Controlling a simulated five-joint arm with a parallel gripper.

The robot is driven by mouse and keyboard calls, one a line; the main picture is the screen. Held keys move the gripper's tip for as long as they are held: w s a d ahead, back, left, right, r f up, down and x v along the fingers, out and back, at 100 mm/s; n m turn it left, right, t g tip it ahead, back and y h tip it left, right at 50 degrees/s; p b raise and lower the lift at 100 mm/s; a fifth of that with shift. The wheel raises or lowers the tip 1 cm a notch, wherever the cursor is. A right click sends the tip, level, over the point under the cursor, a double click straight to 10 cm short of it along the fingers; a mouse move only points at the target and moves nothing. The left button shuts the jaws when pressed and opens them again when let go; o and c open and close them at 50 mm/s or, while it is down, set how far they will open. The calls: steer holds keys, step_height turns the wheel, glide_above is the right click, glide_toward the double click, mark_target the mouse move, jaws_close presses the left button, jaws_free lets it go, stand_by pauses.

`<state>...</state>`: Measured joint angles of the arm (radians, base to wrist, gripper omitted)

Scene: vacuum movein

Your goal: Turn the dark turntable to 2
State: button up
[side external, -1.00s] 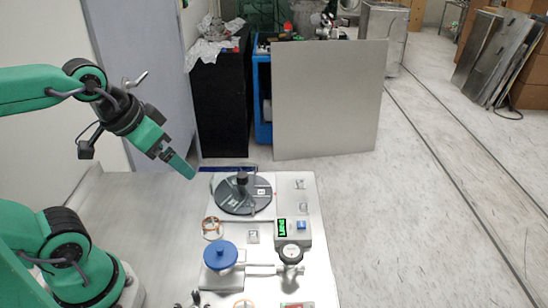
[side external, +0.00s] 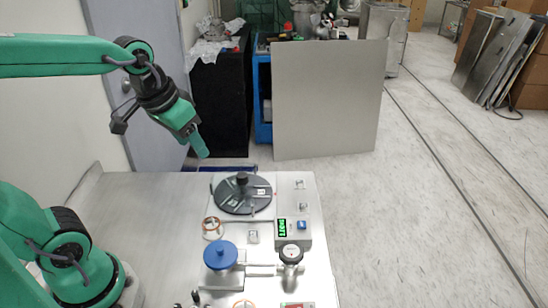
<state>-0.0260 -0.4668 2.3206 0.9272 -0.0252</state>
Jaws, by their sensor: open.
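The dark turntable (side external: 228,201) is a flat grey-black disc with small light labels on it and a black knob (side external: 242,181) standing at its centre. It lies at the far end of the bench. The labels are too small to read. My gripper (side external: 202,153) is open and empty. It hangs in the air above and to the left of the turntable, pointing down and right, apart from it.
A blue round handle (side external: 220,255) stands on the bench nearer the camera. A round gauge (side external: 291,254) is to its right. The bench's left side (side external: 150,215) is clear.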

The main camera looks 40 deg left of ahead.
steer(key=w+a+f+g, duration=0.2)
steer(key=w+f, duration=0.2)
steer(key=w, duration=0.4)
steer(key=n+g, duration=0.2)
glide_above(242, 174)
step_height(242, 174, down, 7)
steer(key=shift+d+r, duration=0.1)
steer(key=shift+s+f, duration=0.1)
steer(key=shift+f, duration=3.8)
jaws_close()
